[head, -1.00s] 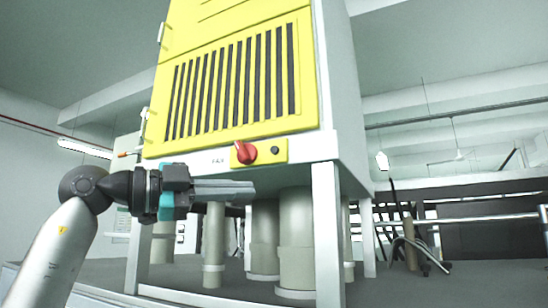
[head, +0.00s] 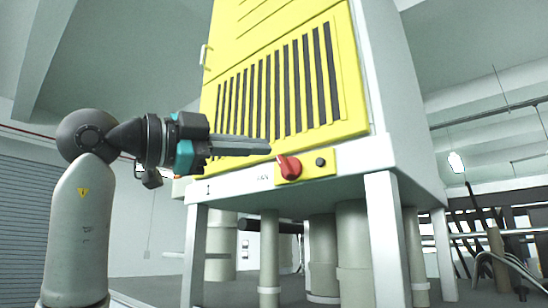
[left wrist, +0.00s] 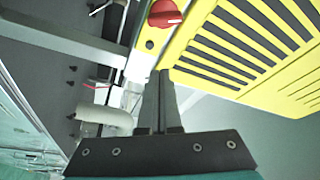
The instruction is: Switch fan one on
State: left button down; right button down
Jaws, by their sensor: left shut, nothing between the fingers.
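A red rotary switch (head: 289,168) sits on a yellow plate (head: 320,165) on the white front rail of a yellow-panelled cabinet (head: 345,60). A small dark label beside the switch is too small to read surely. The switch also shows at the top of the left wrist view (left wrist: 166,13). My left gripper (head: 267,147) is shut and empty, its fingertips just up and left of the switch in the head view. In the left wrist view the fingertips (left wrist: 161,75) appear apart from the switch. My right gripper is not in view.
A small dark button (head: 320,161) is right of the switch, on the same plate. Slatted vents (head: 285,85) cover the yellow panel above. Pale ducts (head: 352,250) and white legs (head: 384,240) stand below. A handle (head: 205,57) sticks out at the cabinet's left edge.

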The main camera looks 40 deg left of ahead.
pick_arm(q)
jog(key=p, duration=0.3)
send_near(306, 164)
jog(key=w+d+r, duration=0.3)
jog(key=w+d, duration=0.2)
jog(key=d, duration=0.1)
jog(key=a, duration=0.1)
jog(key=a+f, duration=0.2)
jog(key=a, duration=0.1)
jog(key=shift+s+f+b, duration=0.1)
jog(key=shift+s+b, duration=0.1)
jog(key=shift+b, duration=0.1)
jog(key=shift+w, duration=0.1)
